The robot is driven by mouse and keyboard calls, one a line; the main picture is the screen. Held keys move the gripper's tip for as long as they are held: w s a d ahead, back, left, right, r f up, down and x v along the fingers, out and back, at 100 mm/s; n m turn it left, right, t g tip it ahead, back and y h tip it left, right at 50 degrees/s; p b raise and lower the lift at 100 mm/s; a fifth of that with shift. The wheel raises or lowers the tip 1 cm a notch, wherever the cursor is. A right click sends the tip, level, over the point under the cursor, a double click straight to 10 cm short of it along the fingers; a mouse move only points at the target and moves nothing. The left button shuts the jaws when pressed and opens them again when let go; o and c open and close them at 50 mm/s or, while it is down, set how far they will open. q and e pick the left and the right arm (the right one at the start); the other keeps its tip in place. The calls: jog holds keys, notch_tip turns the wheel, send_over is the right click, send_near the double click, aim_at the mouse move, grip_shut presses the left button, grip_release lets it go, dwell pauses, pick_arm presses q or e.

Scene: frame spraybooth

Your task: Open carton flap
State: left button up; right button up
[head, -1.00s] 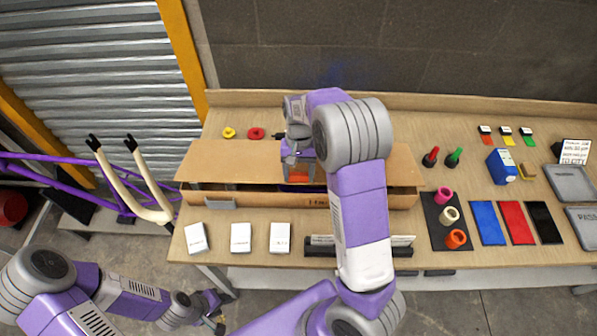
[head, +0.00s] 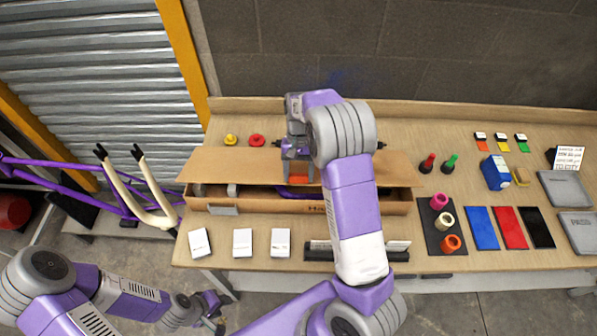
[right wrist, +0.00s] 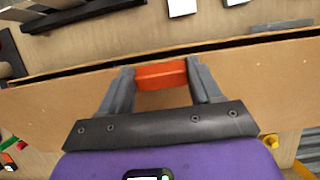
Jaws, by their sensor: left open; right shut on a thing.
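A long cardboard carton (head: 262,206) lies on the workbench, its tan flap (head: 240,166) partly raised along the front edge. Through the gap I see grey and purple parts inside, too covered to identify. My right gripper (head: 298,176) is over the middle of the flap, shut on an orange tab (right wrist: 160,75) at the flap's edge. The right wrist view shows the tab between both fingers, with the flap (right wrist: 60,108) spreading to both sides and a dark gap beyond its edge. My left gripper (head: 216,318) is open and empty, low at the left, away from the bench.
White boxes (head: 242,242) and a dark holder (head: 320,252) stand in front of the carton. Coloured rolls (head: 445,220), colour panels (head: 482,228) and grey trays (head: 566,188) fill the right. Yellow and red knobs (head: 257,140) lie behind. A purple frame with a cream fork (head: 130,185) is left.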

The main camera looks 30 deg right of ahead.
jog(key=shift+p+v, duration=0.75)
jog(key=shift+p, duration=0.25)
jog(key=shift+w+d+r+g+y+p, duration=0.35)
jog(key=shift+w+g+p, duration=0.15)
jog(key=shift+p, duration=0.35)
jog(key=r+p, duration=0.1)
jog(key=w+g+p, duration=0.1)
jog(key=p, duration=0.1)
jog(key=shift+w+d+r+y, duration=0.1)
jog(key=shift+d+r+y, duration=0.15)
jog(key=shift+d+r, duration=0.15)
jog(key=shift+w, duration=0.1)
jog(key=shift+w+d+r+g+y+p, duration=0.5)
jog(key=shift+w+r+g+p, duration=0.25)
jog(key=shift+w+r, duration=0.1)
